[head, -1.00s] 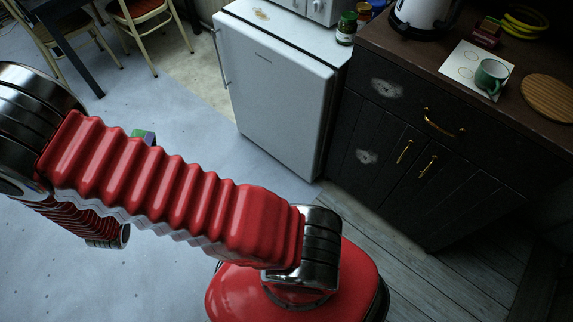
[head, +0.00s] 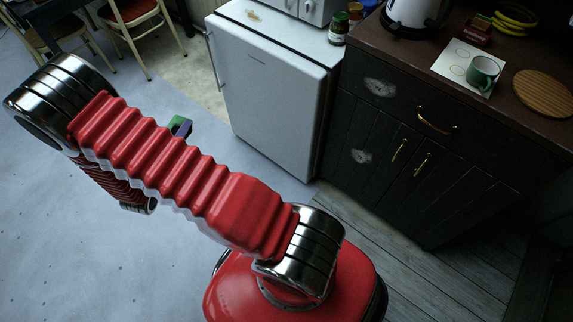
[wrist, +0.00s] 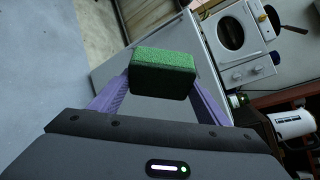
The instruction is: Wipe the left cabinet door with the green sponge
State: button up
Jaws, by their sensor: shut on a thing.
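The green sponge (wrist: 162,72) is held between the two purple fingers of my gripper (wrist: 163,84) in the wrist view. In the head view only a small part of the green sponge (head: 186,128) and a purple finger shows behind my arm. The gripper is in the air, well left of the cabinet. The left cabinet door (head: 365,135) is dark wood, shut, with a gold handle at its upper right and a pale smudge (head: 361,157) on its upper part. The sponge and the door are apart.
A white fridge (head: 265,95) stands left of the cabinet, between it and my gripper. The drawer above bears another pale smudge (head: 380,87). On the counter are a kettle (head: 412,15), a green mug (head: 482,73) and a round board (head: 543,92). Chairs (head: 135,30) stand far left.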

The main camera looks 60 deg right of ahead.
jog(key=s+d+f+m+g+h, duration=0.1)
jog(key=s+d+f+m+g, duration=0.1)
jog(key=s+d+f, duration=0.5)
jog(key=s+d+f+m+g, duration=0.1)
jog(key=s+d+f+g, duration=0.2)
jog(key=d, duration=0.7)
jog(key=s+d+f+m+g+h, duration=0.1)
jog(key=s+d+f+m, duration=0.1)
jog(key=s+d+f, duration=0.55)
jog(key=s+d+f+m+g, duration=0.1)
jog(key=s+d+f+g, duration=0.1)
jog(key=s+f, duration=0.3)
jog(key=s+d+f+m+g+y, duration=0.1)
jog(key=s+d+f, duration=0.3)
jog(key=s, duration=0.7)
jog(key=s+d+f+m+g, duration=0.2)
jog(key=s+d+f+g, duration=0.1)
jog(key=s, duration=0.5)
notch_tip(320, 180, down, 3)
jog(key=shift+s+d+r+m+y, duration=0.1)
jog(key=shift+s+d+m+y, duration=0.2)
jog(key=shift+s+d+m, duration=0.15)
jog(key=shift+d, duration=0.15)
jog(key=shift+s+d, duration=0.2)
jog(key=shift+d, duration=2.7)
jog(key=shift+s+d, duration=0.1)
jog(key=shift+d, duration=0.8)
jog(key=shift+s, duration=0.1)
